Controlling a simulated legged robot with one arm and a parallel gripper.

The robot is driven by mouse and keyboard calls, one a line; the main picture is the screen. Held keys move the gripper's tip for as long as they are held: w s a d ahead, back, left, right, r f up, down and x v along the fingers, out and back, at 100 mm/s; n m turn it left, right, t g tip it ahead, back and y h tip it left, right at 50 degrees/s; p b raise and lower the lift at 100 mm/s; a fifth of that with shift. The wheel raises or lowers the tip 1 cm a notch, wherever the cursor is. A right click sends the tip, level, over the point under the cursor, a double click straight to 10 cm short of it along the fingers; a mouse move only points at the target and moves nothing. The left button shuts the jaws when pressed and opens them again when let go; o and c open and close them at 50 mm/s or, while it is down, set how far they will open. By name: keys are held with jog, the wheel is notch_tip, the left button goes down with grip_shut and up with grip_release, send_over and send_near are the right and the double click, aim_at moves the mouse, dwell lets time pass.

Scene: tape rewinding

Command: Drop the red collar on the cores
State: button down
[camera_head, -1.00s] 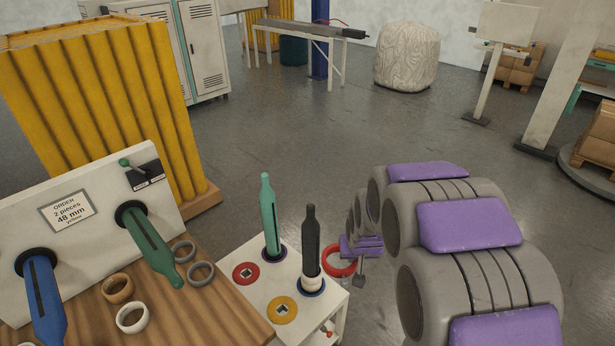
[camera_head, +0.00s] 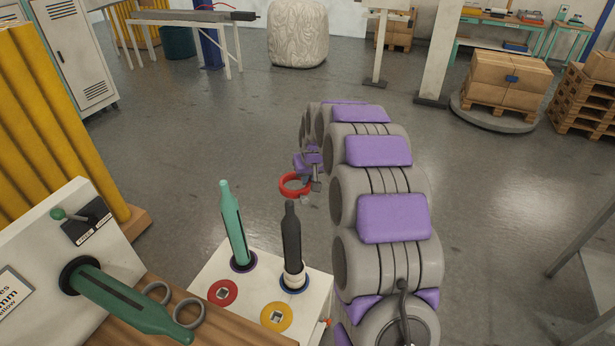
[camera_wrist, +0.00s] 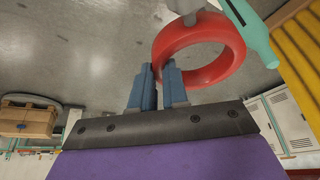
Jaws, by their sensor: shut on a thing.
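The red collar (camera_head: 295,186) is a ring held by its edge in my gripper (camera_head: 313,178). In the wrist view the collar (camera_wrist: 218,72) extends beyond my blue fingers (camera_wrist: 160,75), which are shut on its rim. In the head view it appears just above the tip of the black post (camera_head: 291,228); I cannot tell whether it is directly over it. The white cores (camera_head: 294,274) sit around the black post near its base, above a blue flange. The black post stands upright on the white stand (camera_head: 215,268).
A green post (camera_head: 233,222) stands left of the black one; it also shows close to the collar in the wrist view (camera_wrist: 254,32). Red (camera_head: 222,293) and yellow (camera_head: 277,317) discs lie on the stand. A wooden bench (camera_head: 150,318) is at left. Open floor lies beyond.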

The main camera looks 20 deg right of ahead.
jog(key=shift+w+d, duration=0.15)
jog(key=shift+d, duration=0.1)
notch_tip(320, 180, down, 5)
jog(key=shift+r+b, duration=0.1)
jog(key=shift+b, duration=1)
notch_tip(320, 180, down, 7)
jog(key=a, duration=0.1)
jog(key=shift+a+r, duration=0.2)
jog(key=shift+a, duration=0.05)
jog(key=c, duration=1.4)
grip_release()
jog(key=shift+a, duration=0.15)
jog(key=o, duration=0.3)
jog(key=shift+d, duration=0.25)
jog(key=shift+o, duration=0.2)
jog(key=shift+d, duration=0.25)
jog(key=p+v, duration=0.3)
jog(key=v, duration=1.4)
